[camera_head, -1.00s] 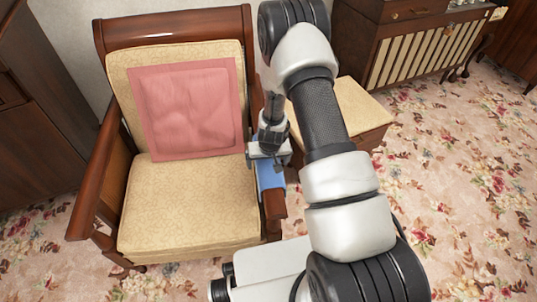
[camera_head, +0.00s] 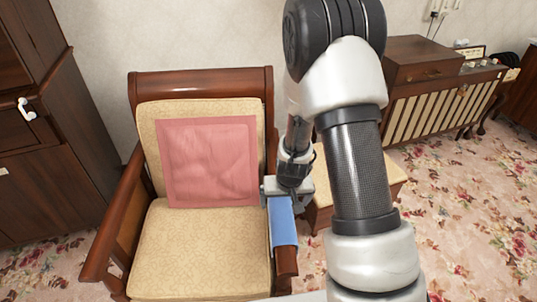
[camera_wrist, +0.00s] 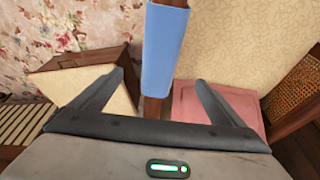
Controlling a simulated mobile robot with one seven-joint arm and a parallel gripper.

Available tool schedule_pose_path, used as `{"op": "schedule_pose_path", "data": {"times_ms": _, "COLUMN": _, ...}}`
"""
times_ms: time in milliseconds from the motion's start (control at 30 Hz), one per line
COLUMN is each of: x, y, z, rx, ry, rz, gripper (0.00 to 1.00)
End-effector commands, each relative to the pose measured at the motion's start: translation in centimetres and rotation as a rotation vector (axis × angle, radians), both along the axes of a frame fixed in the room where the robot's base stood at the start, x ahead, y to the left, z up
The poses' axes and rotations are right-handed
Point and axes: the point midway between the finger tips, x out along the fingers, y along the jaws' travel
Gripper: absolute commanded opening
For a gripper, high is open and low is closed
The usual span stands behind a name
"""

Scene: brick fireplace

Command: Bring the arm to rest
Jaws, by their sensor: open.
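My gripper (camera_head: 287,192) is over the right armrest of the armchair, at the far end of a blue cloth (camera_head: 282,222). In the wrist view my gripper (camera_wrist: 160,80) has its two dark fingers spread wide with nothing held between them. The blue cloth (camera_wrist: 164,48) lies draped along the wooden armrest, beyond the fingers. My arm rises in front of the camera and hides part of the area right of the chair.
The armchair (camera_head: 205,245) has a beige seat and a pink cushion (camera_head: 208,163). A dark cabinet (camera_head: 50,165) is left, a wooden sideboard (camera_head: 440,95) back right. Floral carpet (camera_head: 475,220) is open at right.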

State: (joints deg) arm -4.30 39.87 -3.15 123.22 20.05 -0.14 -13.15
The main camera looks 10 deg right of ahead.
Motion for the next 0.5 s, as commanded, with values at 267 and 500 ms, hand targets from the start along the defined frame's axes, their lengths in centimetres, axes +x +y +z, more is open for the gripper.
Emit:
{"op": "schedule_pose_path", "data": {"times_ms": 267, "x": 0.3, "y": 0.4, "z": 2.7, "rx": 0.016, "ry": -0.017, "rz": 0.004, "gripper": 0.94}}
{"op": "schedule_pose_path", "data": {"times_ms": 500, "x": -1.3, "y": 1.6, "z": 14.9, "rx": 0.072, "ry": -0.074, "rz": 0.044, "gripper": 0.94}}
